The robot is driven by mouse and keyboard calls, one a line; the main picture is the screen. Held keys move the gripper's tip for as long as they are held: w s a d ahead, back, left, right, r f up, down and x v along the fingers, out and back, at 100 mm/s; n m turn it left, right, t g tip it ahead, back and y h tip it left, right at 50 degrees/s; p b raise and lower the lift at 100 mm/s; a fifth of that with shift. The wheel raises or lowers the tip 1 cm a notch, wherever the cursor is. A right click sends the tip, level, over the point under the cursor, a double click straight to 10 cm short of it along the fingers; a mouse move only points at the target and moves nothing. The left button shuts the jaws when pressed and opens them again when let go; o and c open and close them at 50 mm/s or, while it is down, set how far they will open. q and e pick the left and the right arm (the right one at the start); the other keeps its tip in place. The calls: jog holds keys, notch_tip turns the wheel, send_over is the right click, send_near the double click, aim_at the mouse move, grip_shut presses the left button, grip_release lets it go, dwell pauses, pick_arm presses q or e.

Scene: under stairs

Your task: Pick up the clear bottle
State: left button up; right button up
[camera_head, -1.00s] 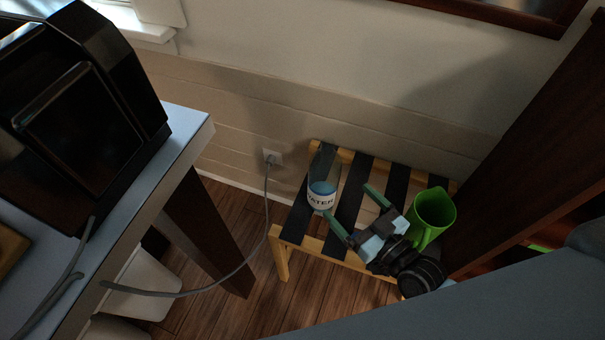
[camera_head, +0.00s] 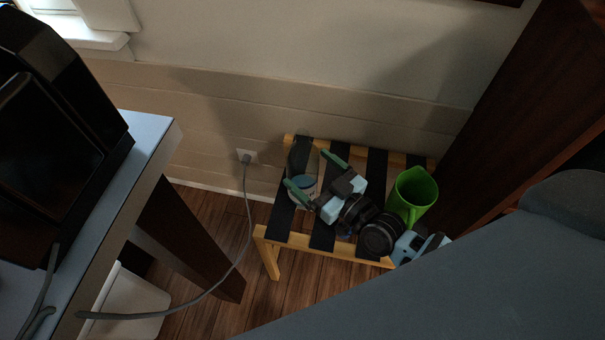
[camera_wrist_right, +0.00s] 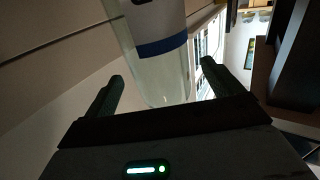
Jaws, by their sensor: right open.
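The clear bottle (camera_head: 304,184) stands on the slatted stool (camera_head: 341,247) in the head view, partly hidden by my right gripper. In the right wrist view the clear bottle (camera_wrist_right: 163,75) shows a white label with a blue band and lies between the two fingers. My right gripper (camera_head: 313,171) is open, with one green finger on each side of the bottle in the head view. In the wrist view the open fingers (camera_wrist_right: 165,85) stand apart from the bottle, with gaps showing. My left gripper is not in view.
A green mug (camera_head: 414,190) stands on the stool just right of my right gripper. A dark wooden panel (camera_head: 500,130) rises at the right. A table (camera_head: 150,135) with a black device (camera_head: 60,130) is at the left. A grey cable (camera_head: 248,215) runs to a wall socket.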

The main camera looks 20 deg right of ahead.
aim_at(302, 154)
jog(key=shift+x, duration=1.6)
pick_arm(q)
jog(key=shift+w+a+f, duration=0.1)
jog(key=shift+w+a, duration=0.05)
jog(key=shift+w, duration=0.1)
pick_arm(e)
jog(key=c, duration=1.2)
jog(key=shift+r, duration=0.1)
jog(key=shift+c, duration=0.2)
jog(key=shift+r, duration=0.6)
notch_tip(302, 154, up, 2)
jog(key=shift+r+p, duration=0.2)
jog(key=shift+p, duration=0.45)
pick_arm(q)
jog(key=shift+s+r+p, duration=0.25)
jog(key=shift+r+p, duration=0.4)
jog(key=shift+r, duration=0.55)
pick_arm(e)
jog(key=s+r, duration=0.1)
jog(key=s, duration=1.5)
jog(key=shift+r, duration=0.1)
